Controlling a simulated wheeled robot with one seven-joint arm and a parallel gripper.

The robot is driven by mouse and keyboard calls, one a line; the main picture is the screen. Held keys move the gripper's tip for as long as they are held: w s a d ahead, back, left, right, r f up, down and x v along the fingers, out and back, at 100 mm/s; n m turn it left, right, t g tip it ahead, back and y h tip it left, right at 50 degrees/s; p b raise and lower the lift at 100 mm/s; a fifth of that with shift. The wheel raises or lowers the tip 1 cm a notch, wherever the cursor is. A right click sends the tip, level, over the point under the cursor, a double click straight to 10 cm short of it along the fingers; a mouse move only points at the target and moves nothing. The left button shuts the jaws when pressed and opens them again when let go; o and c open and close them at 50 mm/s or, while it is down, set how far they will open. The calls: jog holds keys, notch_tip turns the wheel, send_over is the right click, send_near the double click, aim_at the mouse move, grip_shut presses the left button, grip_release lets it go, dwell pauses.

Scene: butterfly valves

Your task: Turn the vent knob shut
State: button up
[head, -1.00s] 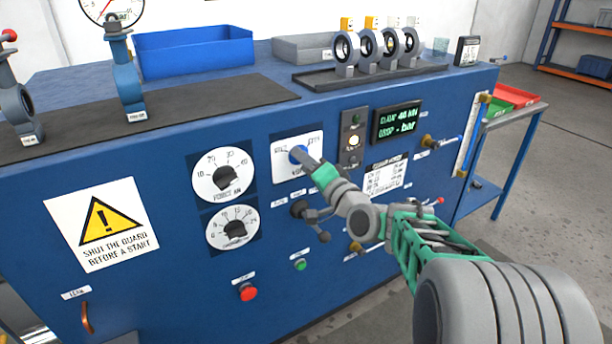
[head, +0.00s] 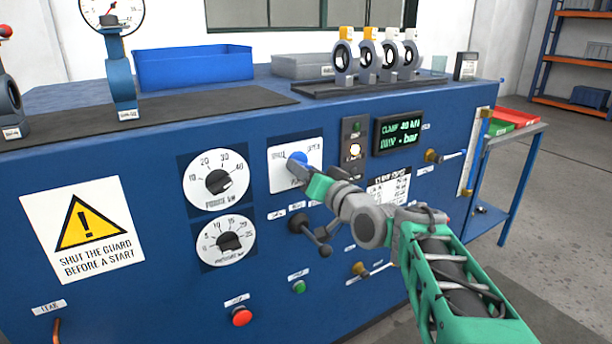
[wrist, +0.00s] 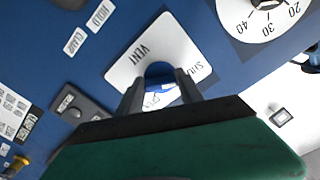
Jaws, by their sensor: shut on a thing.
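The blue vent knob (head: 297,158) sits on a white plate (head: 312,151) on the front of the blue bench. It also shows in the wrist view (wrist: 158,70), below the word VENT, with SHUT at the plate's right end. My gripper (head: 298,176) reaches the knob from the lower right in the head view. In the wrist view its two dark fingers (wrist: 162,88) stand on either side of the knob, shut on it. The fingers and palm hide part of the knob and plate, so I cannot tell the knob's exact setting.
Two black dials (head: 218,181) are left of the plate. An indicator panel (head: 354,146) and a display (head: 398,130) are right of it. A dark lever handle (head: 312,230) sticks out just below my gripper. Red (head: 241,317) and green (head: 299,287) buttons are lower.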

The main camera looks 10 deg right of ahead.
dwell(0.3)
jog(key=o, duration=1.4)
jog(key=v, duration=0.8)
jog(key=shift+p, duration=0.35)
